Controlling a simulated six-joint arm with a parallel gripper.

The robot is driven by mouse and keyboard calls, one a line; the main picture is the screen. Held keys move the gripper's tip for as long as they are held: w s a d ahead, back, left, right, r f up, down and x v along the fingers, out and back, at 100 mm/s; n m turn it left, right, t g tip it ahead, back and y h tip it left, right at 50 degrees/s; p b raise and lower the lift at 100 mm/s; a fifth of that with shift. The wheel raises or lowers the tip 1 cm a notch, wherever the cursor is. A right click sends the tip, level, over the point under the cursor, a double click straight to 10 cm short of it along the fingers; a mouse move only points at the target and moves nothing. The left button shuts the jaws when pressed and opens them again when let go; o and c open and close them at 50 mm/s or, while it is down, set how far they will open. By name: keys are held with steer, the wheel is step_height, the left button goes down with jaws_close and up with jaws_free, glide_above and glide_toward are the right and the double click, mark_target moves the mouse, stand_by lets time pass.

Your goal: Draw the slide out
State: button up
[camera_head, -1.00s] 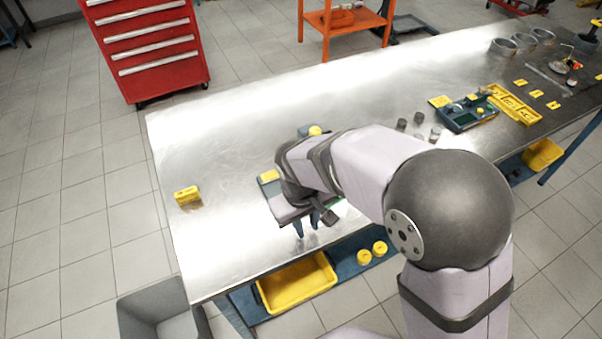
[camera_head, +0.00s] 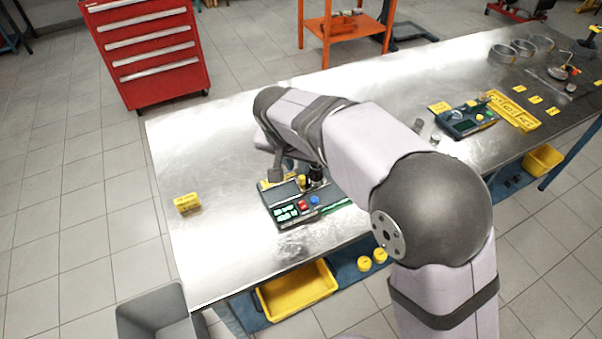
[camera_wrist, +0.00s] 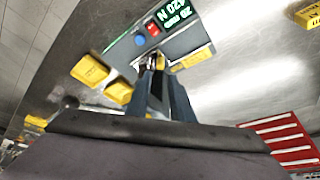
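A dark test unit with green displays, a red button and a blue button (camera_head: 315,200) lies near the front edge of the steel bench. A short yellow cylinder (camera_head: 302,181) and a black upright part (camera_head: 315,173) stand at its back. No slide can be picked out for certain. In the wrist view the unit's panel (camera_wrist: 180,42) is blurred, with a lit green readout. My gripper (camera_wrist: 152,66) points at the panel, its fingertips close to a small yellow and dark part there. Whether the fingers hold it is unclear.
A yellow block (camera_head: 187,203) sits at the bench's left end. A second dark unit (camera_head: 468,118) and a yellow tray (camera_head: 515,110) lie to the right. A yellow bin (camera_head: 297,290) is on the shelf below.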

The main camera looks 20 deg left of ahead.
mark_target(302, 176)
steer(key=shift+p+x, duration=1.15)
steer(key=shift+x, duration=2.5)
